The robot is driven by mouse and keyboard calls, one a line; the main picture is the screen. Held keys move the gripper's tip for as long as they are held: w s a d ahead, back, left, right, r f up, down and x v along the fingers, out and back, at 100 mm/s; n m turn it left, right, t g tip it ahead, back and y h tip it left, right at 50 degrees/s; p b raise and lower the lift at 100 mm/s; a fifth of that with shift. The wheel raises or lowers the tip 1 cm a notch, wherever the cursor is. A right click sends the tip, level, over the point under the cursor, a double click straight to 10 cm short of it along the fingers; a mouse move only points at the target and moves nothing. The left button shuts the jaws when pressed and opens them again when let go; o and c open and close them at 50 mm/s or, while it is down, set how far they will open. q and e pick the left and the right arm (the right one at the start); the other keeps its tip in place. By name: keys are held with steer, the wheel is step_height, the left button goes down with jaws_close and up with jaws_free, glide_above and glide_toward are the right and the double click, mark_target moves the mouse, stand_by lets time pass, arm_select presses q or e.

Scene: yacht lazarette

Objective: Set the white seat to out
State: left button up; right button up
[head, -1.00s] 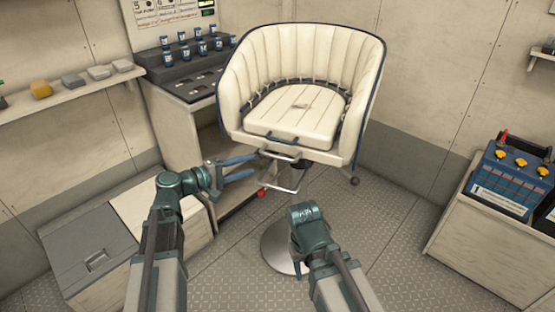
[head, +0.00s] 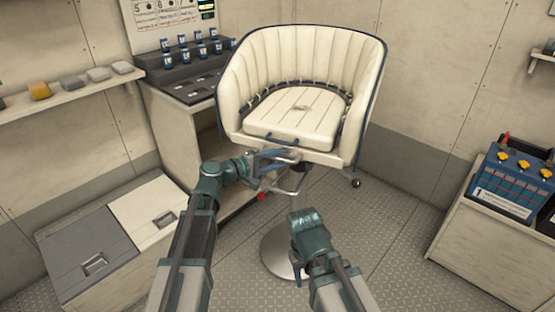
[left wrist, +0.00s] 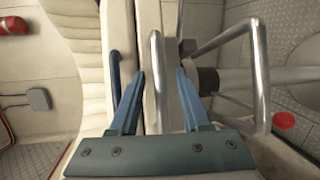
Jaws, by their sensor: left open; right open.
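The white seat (head: 292,120) is a padded tub chair with blue piping on a metal pedestal, at the centre of the head view. A bent metal handle (head: 284,155) sits under its front edge, with a larger footrest loop (head: 290,185) below. My left gripper (head: 272,157) is open at the seat's front edge. In the left wrist view, the curved metal handle (left wrist: 156,70) lies between its two blue fingers (left wrist: 160,78), which are not closed on it. My right gripper (head: 306,240) is open and low in front of the pedestal; its fingers are mostly hidden.
A cabinet with a dark rack of blue-labelled cans (head: 185,60) stands left of the seat. A low locker (head: 115,235) is at lower left. A battery-like blue box (head: 512,180) sits on a bench at right. A round black knob (head: 356,183) hangs beside the seat.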

arm_select(q)
steer(key=shift+c, duration=0.2)
jaws_close()
stand_by(1.1)
